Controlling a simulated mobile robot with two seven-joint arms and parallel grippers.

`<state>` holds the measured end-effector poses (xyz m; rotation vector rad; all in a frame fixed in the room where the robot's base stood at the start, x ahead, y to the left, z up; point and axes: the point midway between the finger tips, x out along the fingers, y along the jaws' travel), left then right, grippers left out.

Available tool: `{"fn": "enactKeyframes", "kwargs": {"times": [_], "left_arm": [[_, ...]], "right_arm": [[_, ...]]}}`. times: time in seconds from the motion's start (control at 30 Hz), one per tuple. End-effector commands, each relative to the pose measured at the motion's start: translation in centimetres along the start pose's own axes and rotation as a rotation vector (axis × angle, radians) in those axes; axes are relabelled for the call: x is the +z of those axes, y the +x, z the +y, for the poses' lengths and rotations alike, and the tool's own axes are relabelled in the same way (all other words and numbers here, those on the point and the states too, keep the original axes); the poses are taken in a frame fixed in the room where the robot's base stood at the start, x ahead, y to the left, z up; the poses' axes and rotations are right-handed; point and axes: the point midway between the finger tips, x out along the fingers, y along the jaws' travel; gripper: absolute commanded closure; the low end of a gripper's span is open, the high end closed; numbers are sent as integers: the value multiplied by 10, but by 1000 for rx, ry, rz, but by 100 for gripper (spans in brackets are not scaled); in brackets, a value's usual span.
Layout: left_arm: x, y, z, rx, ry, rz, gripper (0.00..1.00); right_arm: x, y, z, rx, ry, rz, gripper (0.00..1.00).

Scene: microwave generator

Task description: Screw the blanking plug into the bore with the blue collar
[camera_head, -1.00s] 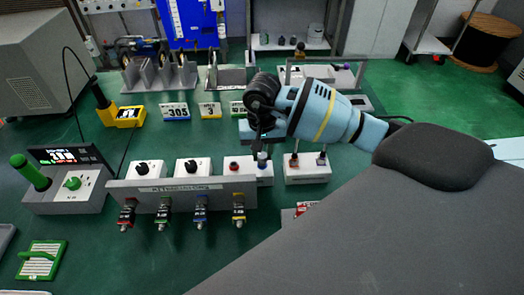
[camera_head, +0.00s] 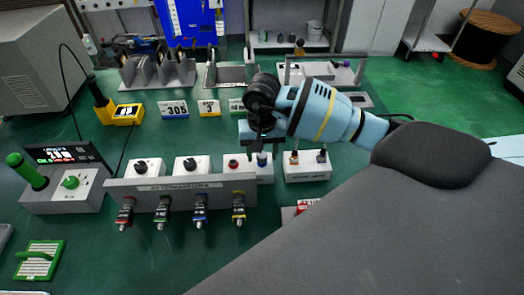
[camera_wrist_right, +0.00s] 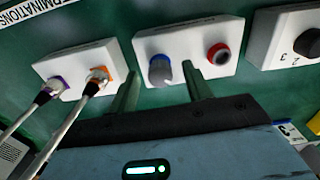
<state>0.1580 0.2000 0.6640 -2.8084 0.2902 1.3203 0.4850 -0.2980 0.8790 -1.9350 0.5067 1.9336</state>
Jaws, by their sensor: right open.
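A small white box (camera_head: 265,176) bears two round fittings. In the right wrist view its red-collared bore (camera_wrist_right: 218,54) has a dark centre. The blue collar (camera_wrist_right: 158,58) is on the same box, left of the red one. The grey blanking plug (camera_wrist_right: 161,74) stands at the blue collar and covers its opening; how deep it sits cannot be told. My right gripper (camera_wrist_right: 160,82) is open, its two fingers on either side of the plug with visible gaps. In the head view my right gripper (camera_head: 259,147) is over the blue-collared end of the box. My left gripper is out of view.
A second white box with purple and orange collars (camera_wrist_right: 100,75), with cables plugged in, stands beside it. A grey panel (camera_head: 180,194) with several coloured connectors runs in front. Dial boxes (camera_head: 150,170) stand behind the panel. Green table is clear at front centre.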

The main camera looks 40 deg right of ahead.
Motion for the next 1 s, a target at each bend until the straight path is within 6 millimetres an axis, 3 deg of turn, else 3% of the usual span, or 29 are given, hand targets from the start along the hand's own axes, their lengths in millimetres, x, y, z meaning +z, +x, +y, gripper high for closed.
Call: {"fn": "enactKeyframes", "kwargs": {"times": [0.17, 0.6, 1.0], "left_arm": [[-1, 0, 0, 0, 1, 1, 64], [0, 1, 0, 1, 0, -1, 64], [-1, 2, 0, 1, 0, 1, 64]], "right_arm": [[0, -3, 0, -1, 0, 2, 50], [-1, -68, 0, 0, 1, 2, 50], [0, -78, 0, 0, 0, 0, 50]]}}
